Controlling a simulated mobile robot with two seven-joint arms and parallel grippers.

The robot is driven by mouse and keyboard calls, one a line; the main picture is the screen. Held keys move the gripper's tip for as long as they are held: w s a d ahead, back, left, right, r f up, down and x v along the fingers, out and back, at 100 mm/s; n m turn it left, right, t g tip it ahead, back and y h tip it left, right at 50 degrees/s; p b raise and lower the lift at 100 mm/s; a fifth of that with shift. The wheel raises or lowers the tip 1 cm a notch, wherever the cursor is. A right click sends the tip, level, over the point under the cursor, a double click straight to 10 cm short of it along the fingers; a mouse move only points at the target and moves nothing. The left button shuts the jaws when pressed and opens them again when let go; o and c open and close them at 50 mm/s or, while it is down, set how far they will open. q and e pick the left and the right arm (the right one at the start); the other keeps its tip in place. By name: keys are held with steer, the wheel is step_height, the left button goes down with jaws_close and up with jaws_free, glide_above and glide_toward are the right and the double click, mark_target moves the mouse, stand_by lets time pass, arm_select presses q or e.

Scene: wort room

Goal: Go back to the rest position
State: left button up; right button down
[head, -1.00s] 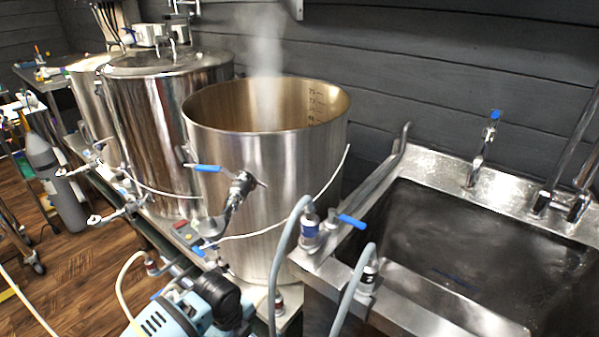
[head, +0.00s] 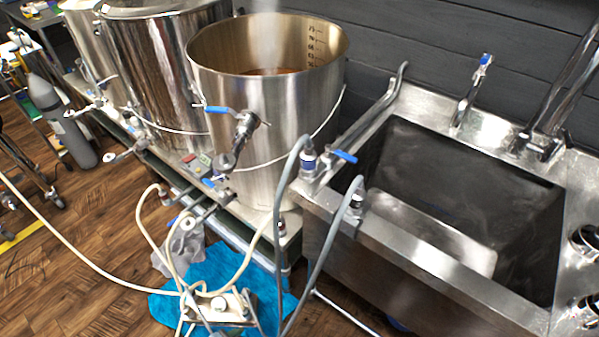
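Neither of my grippers shows in the head view, and no arm of mine can be made out. The open steel kettle (head: 265,105) stands in the upper middle with steam rising from it and brownish liquid inside. Its valve has a blue lever (head: 217,109). Lidded steel vessels (head: 165,70) stand to its left.
A steel sink (head: 450,215) with a tap (head: 472,90) fills the right. Grey hoses (head: 330,262) hang from its front edge. A hose-connected metal unit (head: 222,308) is low by a blue cloth (head: 265,292). A grey cylinder (head: 62,122) stands left. Open wooden floor (head: 75,270) lies lower left.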

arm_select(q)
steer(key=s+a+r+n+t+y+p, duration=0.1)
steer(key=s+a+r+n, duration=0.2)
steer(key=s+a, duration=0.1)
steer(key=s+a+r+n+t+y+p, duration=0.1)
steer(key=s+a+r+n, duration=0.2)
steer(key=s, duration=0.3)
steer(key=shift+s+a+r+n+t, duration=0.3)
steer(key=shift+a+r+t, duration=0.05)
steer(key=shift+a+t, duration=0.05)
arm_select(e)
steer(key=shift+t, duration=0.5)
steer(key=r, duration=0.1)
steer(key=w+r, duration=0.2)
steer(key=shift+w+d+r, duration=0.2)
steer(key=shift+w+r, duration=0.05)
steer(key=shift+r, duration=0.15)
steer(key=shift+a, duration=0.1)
